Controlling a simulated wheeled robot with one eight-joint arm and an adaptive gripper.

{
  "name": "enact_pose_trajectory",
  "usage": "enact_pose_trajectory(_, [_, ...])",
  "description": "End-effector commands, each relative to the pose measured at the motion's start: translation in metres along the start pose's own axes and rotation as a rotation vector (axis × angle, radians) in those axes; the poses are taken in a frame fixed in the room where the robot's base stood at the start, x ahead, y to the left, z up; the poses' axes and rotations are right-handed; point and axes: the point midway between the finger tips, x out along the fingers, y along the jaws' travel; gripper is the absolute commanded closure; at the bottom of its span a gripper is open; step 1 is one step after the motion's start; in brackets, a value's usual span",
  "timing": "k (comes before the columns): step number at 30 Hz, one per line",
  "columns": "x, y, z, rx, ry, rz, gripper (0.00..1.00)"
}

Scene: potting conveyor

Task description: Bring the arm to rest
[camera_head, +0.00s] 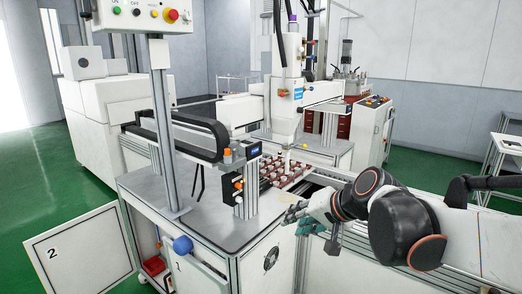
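My arm (405,225) reaches in from the right edge of the head view, over the near side of the conveyor. My gripper (297,216) is at its left end, just above the front right corner of the machine table (215,222). The gripper points left and is seen small and from the side. I cannot tell whether its fingers are open or shut, and I see nothing clearly held in it.
A tray with several small parts (285,172) lies beyond the gripper under the dispensing head (286,115). A grey post (163,130) carries a control panel (145,15). A cabinet door (85,252) marked 2 stands open at lower left. Green floor (400,160) shows behind.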

Motion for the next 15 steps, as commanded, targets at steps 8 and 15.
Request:
enact_pose_trajectory(8, [-0.064,0.047,0.064,-0.185,0.011,0.196,0.71])
enact_pose_trajectory(15, [-0.108,0.097,0.115,-0.340,0.015,0.363,0.71])
